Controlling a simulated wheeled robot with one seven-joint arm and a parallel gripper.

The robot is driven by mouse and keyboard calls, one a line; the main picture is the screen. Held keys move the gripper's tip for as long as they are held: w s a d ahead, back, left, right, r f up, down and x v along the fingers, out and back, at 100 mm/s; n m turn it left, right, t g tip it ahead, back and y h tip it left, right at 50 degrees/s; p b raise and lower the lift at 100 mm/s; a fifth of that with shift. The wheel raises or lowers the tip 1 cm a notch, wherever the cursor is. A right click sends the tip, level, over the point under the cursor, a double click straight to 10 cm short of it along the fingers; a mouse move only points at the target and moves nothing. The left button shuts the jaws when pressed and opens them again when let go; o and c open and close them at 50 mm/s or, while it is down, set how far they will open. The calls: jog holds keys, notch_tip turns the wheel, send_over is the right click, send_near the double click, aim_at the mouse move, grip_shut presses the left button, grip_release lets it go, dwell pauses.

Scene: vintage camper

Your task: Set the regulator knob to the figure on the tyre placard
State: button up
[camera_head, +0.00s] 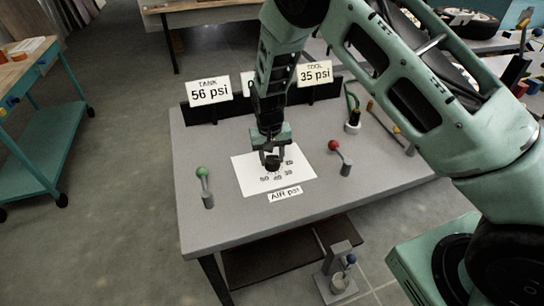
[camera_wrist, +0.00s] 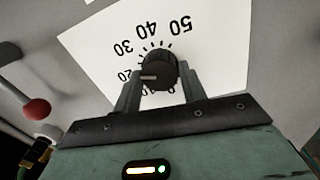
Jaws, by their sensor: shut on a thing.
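The black regulator knob (camera_wrist: 158,70) stands on a white dial sheet (camera_wrist: 215,40) with figures up to 50. My gripper (camera_wrist: 160,88) is shut on the knob, one finger on each side. The knob's pale pointer line lies towards the 20. In the head view my gripper (camera_head: 272,158) points down over the dial sheet (camera_head: 250,180) on the grey table. Three placards stand at the table's back: a TANK placard (camera_head: 209,91) reading 56 psi, a right one (camera_head: 314,73) that seems to read TOOL 35 psi, and a middle one (camera_head: 247,84) mostly hidden behind my arm, its figure unreadable.
A green-balled lever (camera_head: 202,173) stands left of the dial sheet and a red-balled lever (camera_head: 334,147) right of it. An AIR psi label (camera_head: 285,194) lies in front. More fittings stand at the table's right back.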

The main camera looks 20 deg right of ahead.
aim_at(270, 158)
jog(key=m, duration=0.4)
jog(key=shift+w+m, duration=0.1)
jog(key=shift+m, duration=0.2)
jog(key=m, duration=0.4)
jog(key=shift+m+p, duration=0.3)
jog(key=shift+p, duration=0.1)
jog(key=o, duration=1)
jog(key=shift+c, duration=0.2)
jog(key=shift+r, duration=0.1)
notch_tip(270, 158, up, 17)
jog(key=b, duration=0.2)
jog(key=shift+w+a+r, duration=0.15)
jog(key=shift+w+a, duration=0.05)
jog(key=shift+w, duration=0.15)
